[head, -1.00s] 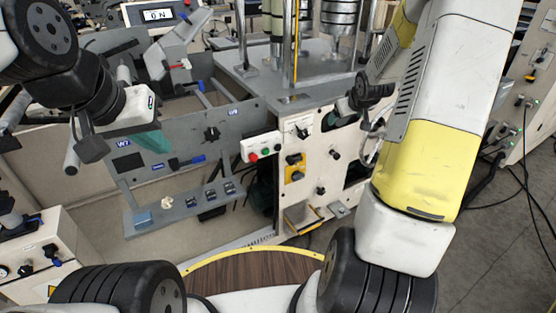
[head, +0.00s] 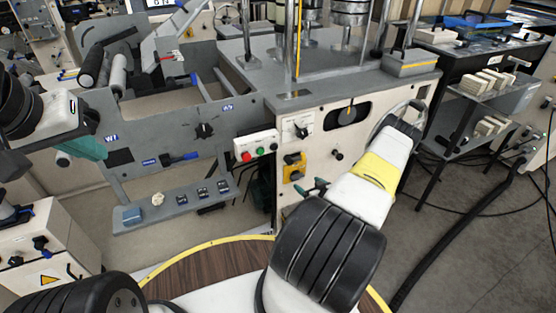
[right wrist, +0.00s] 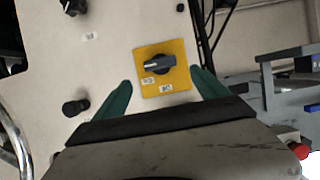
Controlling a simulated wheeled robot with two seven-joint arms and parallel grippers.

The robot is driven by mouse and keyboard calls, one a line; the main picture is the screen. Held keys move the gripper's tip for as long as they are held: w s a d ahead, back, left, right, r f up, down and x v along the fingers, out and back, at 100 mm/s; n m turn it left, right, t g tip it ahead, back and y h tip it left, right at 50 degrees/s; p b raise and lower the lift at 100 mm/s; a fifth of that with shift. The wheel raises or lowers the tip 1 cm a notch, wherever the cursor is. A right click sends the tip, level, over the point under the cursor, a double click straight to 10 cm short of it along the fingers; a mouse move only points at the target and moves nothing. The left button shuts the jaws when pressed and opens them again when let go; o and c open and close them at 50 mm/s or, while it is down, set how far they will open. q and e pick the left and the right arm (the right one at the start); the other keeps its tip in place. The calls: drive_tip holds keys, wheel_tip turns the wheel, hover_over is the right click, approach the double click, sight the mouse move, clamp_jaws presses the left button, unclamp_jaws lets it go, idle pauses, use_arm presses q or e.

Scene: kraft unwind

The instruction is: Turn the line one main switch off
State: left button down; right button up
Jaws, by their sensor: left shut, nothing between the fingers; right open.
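The main switch is a dark rotary handle on a yellow plate (head: 293,168) on the cream machine front in the head view. In the right wrist view the dark handle (right wrist: 159,65) lies nearly level across the picture on its yellow plate (right wrist: 150,82), with small labels too blurred to read. My right gripper (right wrist: 162,82) is open, its green fingers apart on either side of the plate and short of the handle; whether they touch the panel I cannot tell. My left gripper (head: 85,149) is shut and empty at the left.
A box with red and green buttons (head: 255,147) sits left of the switch. A selector knob (head: 301,130) is above it, and a handwheel (head: 400,122) is to the right. A grey shelf (head: 180,205) juts out at lower left.

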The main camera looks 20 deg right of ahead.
sight(298, 178)
drive_tip(key=x, duration=0.7)
drive_tip(key=shift+w+f, duration=0.1)
drive_tip(key=shift+w, duration=0.2)
drive_tip(key=c, duration=1.4)
drive_tip(key=shift+a, duration=0.1)
